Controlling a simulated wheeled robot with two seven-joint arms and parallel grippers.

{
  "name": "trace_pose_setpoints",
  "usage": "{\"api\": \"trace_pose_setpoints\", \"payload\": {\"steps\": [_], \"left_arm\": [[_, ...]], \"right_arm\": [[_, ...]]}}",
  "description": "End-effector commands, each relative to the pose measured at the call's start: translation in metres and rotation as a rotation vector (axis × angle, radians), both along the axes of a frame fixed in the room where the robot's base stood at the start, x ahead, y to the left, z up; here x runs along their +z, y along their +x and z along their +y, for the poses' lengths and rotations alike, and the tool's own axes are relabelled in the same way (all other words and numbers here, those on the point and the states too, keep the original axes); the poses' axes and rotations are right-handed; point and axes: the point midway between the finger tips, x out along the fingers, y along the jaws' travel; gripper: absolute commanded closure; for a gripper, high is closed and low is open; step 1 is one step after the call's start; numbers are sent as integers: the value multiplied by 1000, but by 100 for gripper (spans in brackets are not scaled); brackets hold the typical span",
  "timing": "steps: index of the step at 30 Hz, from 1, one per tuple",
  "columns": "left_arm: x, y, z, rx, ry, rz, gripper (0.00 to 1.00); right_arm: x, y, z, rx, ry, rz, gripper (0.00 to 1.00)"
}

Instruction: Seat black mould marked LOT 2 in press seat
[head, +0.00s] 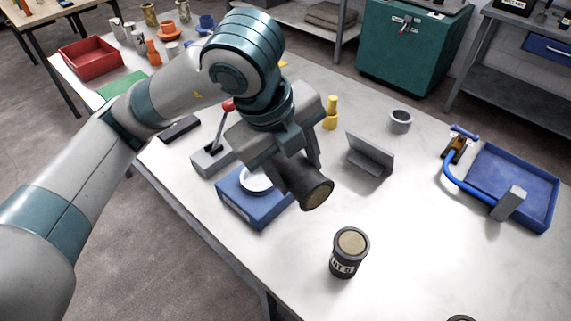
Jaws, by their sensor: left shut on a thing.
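My left gripper (293,165) is shut on a black mould (303,187), a cylinder with a tan end face. It holds the mould tilted nearly onto its side, above and right of the blue block. No label shows on the held mould. The blue block (262,213) has a white round seat (256,181) on top, partly hidden by the gripper; it looks like the press seat. A second black mould (347,262) with a tan top stands upright on the table to the right; its white lot marking is not clearly legible. My right gripper is not in view.
A grey base with a red-knobbed lever (210,160) stands left of the block. A grey angled stand (370,157), a grey ring (400,121) and a yellow piece (330,114) are behind. A blue tray (535,203) lies right. The table between is clear.

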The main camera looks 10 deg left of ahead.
Motion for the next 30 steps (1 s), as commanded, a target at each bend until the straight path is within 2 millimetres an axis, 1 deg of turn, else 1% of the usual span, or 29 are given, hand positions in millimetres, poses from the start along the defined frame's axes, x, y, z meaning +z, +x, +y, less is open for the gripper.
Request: {"api": "trace_pose_setpoints", "payload": {"steps": [1, 3, 9, 25, 30], "left_arm": [[2, -3, -3, -3, 0, -3, 80], [5, -6, -5, 0, 0, -3, 80], [7, -10, -7, -1, 2, 0, 80], [7, -10, -8, -1, -2, 2, 80], [7, -13, -18, -9, -25, 29, 80]], "right_arm": [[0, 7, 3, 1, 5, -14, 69], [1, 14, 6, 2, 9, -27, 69], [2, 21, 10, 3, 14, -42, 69], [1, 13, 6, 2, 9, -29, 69], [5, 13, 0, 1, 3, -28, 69]]}}
